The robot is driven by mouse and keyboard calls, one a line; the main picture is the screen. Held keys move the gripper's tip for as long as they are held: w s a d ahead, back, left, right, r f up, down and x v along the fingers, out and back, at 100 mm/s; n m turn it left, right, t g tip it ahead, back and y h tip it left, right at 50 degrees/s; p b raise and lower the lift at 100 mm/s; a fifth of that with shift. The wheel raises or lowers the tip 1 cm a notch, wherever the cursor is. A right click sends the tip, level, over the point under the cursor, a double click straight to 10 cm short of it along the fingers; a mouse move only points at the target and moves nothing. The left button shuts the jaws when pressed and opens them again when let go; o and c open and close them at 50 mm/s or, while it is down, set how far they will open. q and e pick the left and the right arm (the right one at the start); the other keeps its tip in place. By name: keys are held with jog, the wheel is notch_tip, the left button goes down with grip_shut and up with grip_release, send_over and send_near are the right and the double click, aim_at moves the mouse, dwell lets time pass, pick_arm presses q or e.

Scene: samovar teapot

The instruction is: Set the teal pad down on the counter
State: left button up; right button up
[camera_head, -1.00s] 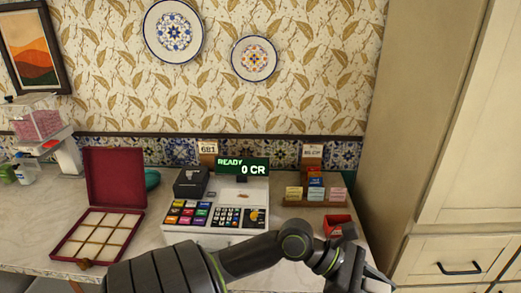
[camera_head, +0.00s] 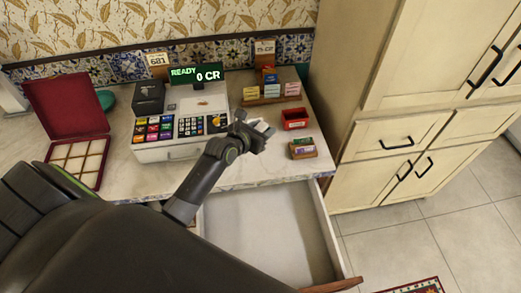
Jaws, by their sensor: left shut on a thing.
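My left gripper (camera_head: 258,135) is over the counter (camera_head: 240,172), just right of the cash register. It is shut on a small pale thing (camera_head: 263,127), mostly hidden by the jaws; I cannot tell its colour or whether it is the teal pad. I cannot tell whether it touches the counter. A rounded teal thing (camera_head: 110,102) shows partly behind the red box; I cannot tell whether it is a pad. My right gripper is not in view.
The cash register (camera_head: 175,140), open red box (camera_head: 75,125), card rack (camera_head: 270,97), red tray (camera_head: 295,119) and small card holder (camera_head: 303,149) stand on the counter. An open drawer (camera_head: 265,235) juts out below its front edge. Cabinets (camera_head: 385,130) stand right.

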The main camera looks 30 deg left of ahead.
pick_arm(q)
jog(key=b, duration=0.1)
send_over(263, 154)
notch_tip(263, 154, down, 7)
jog(key=shift+s+r, duration=0.1)
jog(key=shift+r, duration=0.1)
notch_tip(263, 154, down, 4)
jog(key=shift+r+b, duration=0.1)
jog(key=shift+b, duration=0.95)
jog(key=shift+f, duration=0.25)
jog(key=o, duration=1)
jog(key=shift+c, duration=0.2)
jog(key=shift+r, duration=0.1)
